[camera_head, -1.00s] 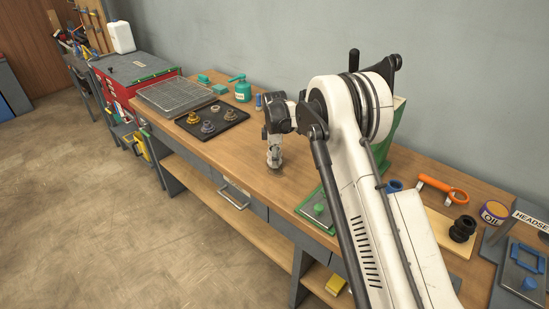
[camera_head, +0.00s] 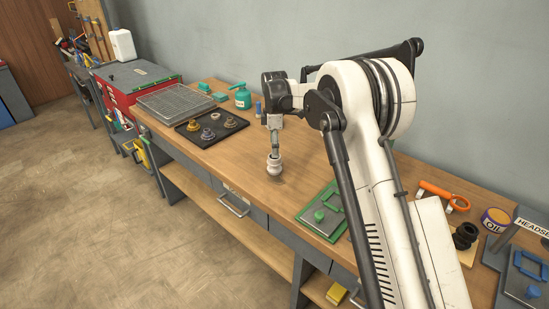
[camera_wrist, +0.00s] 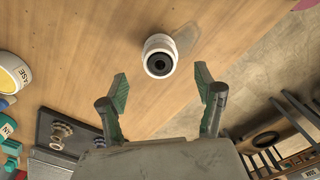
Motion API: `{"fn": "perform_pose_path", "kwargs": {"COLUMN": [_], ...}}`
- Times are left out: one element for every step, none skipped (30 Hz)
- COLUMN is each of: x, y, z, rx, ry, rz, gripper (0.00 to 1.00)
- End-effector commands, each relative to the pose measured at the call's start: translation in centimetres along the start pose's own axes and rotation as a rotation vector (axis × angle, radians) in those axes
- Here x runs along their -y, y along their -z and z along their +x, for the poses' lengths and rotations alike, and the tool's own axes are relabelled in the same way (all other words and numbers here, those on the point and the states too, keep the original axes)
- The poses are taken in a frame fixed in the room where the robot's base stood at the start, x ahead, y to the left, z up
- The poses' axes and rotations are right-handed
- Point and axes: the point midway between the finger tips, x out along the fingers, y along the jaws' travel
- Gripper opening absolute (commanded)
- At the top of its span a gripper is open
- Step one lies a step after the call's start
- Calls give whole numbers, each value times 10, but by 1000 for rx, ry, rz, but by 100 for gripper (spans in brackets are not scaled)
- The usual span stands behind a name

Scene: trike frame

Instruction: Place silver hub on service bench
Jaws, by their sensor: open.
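The silver hub (camera_head: 274,167), a short pale cylinder, stands on the wooden top of the service bench (camera_head: 262,194). In the wrist view the hub (camera_wrist: 159,56) shows its dark round bore and lies just beyond the fingertips, centred between them. My gripper (camera_head: 275,149) is over the hub in the head view. In the wrist view my gripper (camera_wrist: 160,85) is open, with its two green-padded fingers apart and nothing between them. The exact gap between fingertips and hub is hard to judge.
A black tray (camera_head: 184,128) with several small brass and grey parts lies left of my gripper, beside a wire rack (camera_head: 175,101). A teal can (camera_head: 242,97) stands behind. A green plate (camera_head: 335,222) lies to the right. Bare wood surrounds the hub.

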Motion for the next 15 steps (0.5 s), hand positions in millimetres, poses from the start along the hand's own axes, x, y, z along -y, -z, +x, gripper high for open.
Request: {"fn": "perform_pose_path", "kwargs": {"x": [0, 0, 0, 0, 0, 0, 0, 0, 0, 0, 0, 0, 0, 0, 1], "y": [0, 0, 0, 0, 0, 0, 0, 0, 0, 0, 0, 0, 0, 0, -1], "z": [-8, -12, -17, -20, -22, -25, -27, -28, -29, -30, -30, -31, -31, -31, -33], "rx": [0, 0, 0, 0, 0, 0, 0, 0, 0, 0, 0, 0, 0, 0, 0], "ry": [0, 0, 0, 0, 0, 0, 0, 0, 0, 0, 0, 0, 0, 0, -2], "rz": [0, 0, 0, 0, 0, 0, 0, 0, 0, 0, 0, 0, 0, 1, 5], "gripper": [66, 66, 66, 66, 66, 66, 66, 66, 66, 66, 66, 66, 66, 66, 66]}}
